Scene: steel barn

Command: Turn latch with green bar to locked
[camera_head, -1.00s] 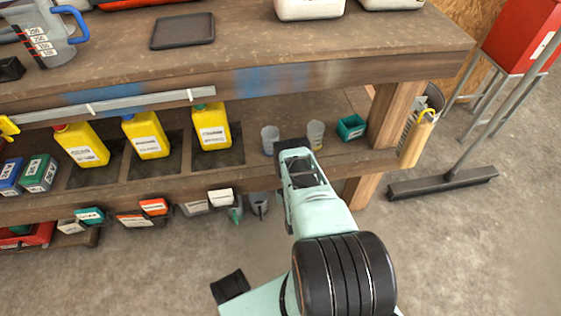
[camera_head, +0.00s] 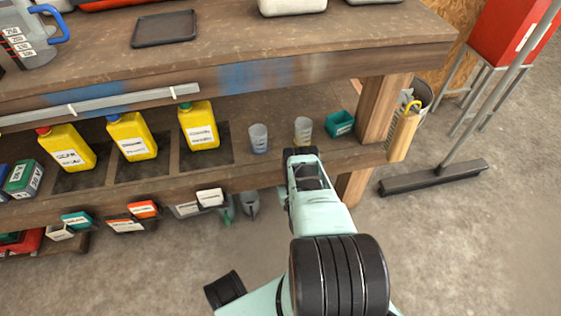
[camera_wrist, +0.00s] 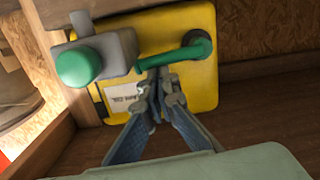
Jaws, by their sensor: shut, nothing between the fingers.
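In the wrist view a yellow plate (camera_wrist: 205,85) with a white label carries a green bar (camera_wrist: 178,54). The bar runs roughly level, and its right end is a rounded green elbow. My gripper (camera_wrist: 158,78) is shut and empty, its fingertips at the bar's left part, just below it in the picture. I cannot tell whether they touch it. The fingers hide part of the plate and label. In the head view my gripper (camera_head: 301,155) is at the shelf's front edge near its right end. I cannot make out the green bar there.
A grey block (camera_wrist: 118,50) with a round green knob (camera_wrist: 78,67) sits left of the bar. In the head view, clear cups (camera_head: 258,138) and a teal bin (camera_head: 340,123) stand on the lower shelf near my gripper. A wooden post (camera_head: 380,108) is to the right.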

